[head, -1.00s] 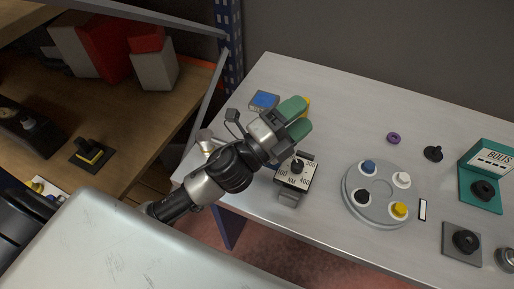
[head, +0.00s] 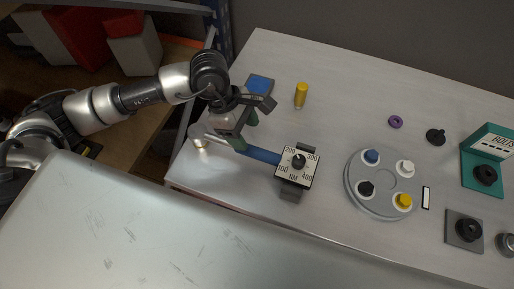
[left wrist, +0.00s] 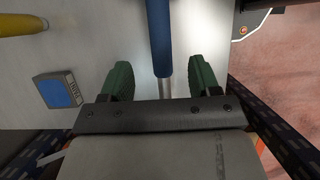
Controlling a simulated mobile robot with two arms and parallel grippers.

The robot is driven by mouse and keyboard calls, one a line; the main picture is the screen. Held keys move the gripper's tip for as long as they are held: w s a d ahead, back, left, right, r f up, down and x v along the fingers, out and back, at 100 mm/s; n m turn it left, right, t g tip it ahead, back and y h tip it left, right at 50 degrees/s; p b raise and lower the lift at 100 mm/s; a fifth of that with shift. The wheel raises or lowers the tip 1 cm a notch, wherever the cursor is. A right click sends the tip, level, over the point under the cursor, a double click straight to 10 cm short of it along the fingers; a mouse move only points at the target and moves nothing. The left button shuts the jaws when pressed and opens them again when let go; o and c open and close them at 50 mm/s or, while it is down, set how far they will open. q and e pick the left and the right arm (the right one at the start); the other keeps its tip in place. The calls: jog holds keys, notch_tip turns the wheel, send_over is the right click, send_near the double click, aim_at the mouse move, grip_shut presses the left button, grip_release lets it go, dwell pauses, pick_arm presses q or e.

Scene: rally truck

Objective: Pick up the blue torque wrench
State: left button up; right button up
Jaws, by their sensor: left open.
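The blue torque wrench (head: 262,155) lies on the grey workbench. Its blue handle runs to the dial box (head: 297,166) marked in NM; I cannot tell whether they are joined. Its silver shaft points left. My left gripper (head: 242,130) is open over the wrench and partly hides it in the head view. In the left wrist view, the wrench's blue part (left wrist: 158,35) and silver shaft run between the two green fingers (left wrist: 160,72), with a gap on each side. My right gripper is not in view.
A blue-topped box (head: 259,85) and a yellow cylinder (head: 301,95) stand behind the wrench. A round grey tray (head: 381,184) with coloured knobs is to the right. A purple ring (head: 395,121) and a teal bolts stand (head: 482,155) are farther right. The pale truck panel is in front.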

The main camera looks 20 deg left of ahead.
aim_at(256, 150)
pick_arm(q)
jog(key=x, duration=0.3)
jog(key=shift+d+f+p, duration=0.2)
jog(key=shift+d+p, duration=0.05)
jog(key=shift+p, duration=0.05)
jog(key=shift+s+d+f+p, duration=0.1)
jog(key=shift+d+f+p, duration=0.05)
jog(key=shift+f+p, duration=0.35)
jog(key=p+x, duration=0.1)
jog(key=x, duration=0.2)
jog(key=shift+d+f, duration=0.1)
jog(key=shift+f, duration=0.25)
jog(key=shift+d+f, duration=0.15)
jog(key=shift+f, duration=0.25)
jog(key=shift+c, duration=0.3)
jog(key=shift+r, duration=0.1)
grip_shut()
